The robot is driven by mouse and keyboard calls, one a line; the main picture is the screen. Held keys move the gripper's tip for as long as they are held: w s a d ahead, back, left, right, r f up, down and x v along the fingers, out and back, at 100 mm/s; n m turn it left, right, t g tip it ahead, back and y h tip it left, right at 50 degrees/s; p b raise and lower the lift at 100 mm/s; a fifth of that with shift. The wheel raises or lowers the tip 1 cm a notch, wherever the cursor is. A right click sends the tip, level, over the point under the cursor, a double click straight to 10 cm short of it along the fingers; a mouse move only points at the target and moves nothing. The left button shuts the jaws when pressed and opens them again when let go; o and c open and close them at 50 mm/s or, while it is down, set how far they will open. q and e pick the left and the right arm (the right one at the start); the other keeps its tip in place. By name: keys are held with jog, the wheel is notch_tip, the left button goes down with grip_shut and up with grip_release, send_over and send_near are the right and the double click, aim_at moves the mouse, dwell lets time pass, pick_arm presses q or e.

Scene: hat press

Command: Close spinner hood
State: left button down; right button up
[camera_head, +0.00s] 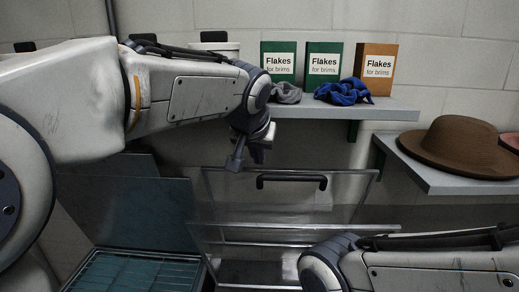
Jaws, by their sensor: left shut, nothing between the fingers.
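The spinner hood (338,198) is a clear panel with pale edges and a dark bar handle (291,180) near its top. It stands tilted up below the shelf. A lower clear front edge shows in front of it, and the inside of the machine is partly visible beneath. My left gripper (246,160) is shut and empty. It points down just left of the handle and looks near the hood's top edge; I cannot tell if it touches. My right arm crosses the lower right corner, and its gripper does not show.
A shelf (390,108) above holds green and orange Flakes boxes (376,68), a grey cloth (286,93) and a blue cloth (345,92). A brown hat (452,145) lies on a lower right shelf (440,181). An open blue-grey bin with a grid (135,272) stands at lower left.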

pick_arm(q)
jog(key=p+x, duration=0.1)
jog(key=x, duration=0.4)
jog(key=shift+w, duration=0.1)
jog(key=shift+w+f, duration=0.2)
jog(key=shift+f, duration=0.15)
